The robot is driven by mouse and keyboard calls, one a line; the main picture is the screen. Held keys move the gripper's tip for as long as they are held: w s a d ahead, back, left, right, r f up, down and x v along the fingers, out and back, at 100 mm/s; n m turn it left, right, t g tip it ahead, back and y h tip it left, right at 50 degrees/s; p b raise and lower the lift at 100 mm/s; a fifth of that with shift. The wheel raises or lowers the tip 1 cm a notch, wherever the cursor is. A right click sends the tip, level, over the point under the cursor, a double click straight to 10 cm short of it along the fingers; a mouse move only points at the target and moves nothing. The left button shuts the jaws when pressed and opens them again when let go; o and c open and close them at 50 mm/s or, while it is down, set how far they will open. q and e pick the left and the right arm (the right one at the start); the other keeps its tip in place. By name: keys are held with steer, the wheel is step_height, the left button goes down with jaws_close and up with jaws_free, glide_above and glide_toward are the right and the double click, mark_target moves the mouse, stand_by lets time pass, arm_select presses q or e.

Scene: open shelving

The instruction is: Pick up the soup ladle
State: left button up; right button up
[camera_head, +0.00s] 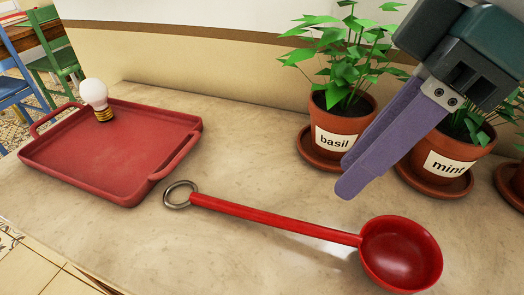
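The soup ladle (280,221) is red with a metal ring at its left end and a round bowl (398,252) at its right end. It lies on the pale stone counter, handle running left to right. My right gripper (347,182) comes in from the upper right, with purple fingers pointing down and left. It is above the ladle's handle and apart from it, in front of the potted plants. The fingers overlap in this view, so the gap between them is hidden. I see nothing held in them. My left gripper is out of view.
A red tray (110,155) with handles sits at left, with a light bulb (96,98) at its back. Pots labelled basil (337,130) and mint (447,158) stand on saucers at back right. The counter (215,255) is bare in front of the ladle.

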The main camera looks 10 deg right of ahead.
mark_target(296, 221)
steer(key=x, duration=0.4)
steer(key=shift+f+b, duration=0.3)
steer(key=shift+b, duration=0.05)
steer(key=b+x, duration=0.1)
steer(key=x, duration=0.4)
steer(key=shift+w+a, duration=0.15)
steer(key=shift+a, duration=0.1)
jaws_close()
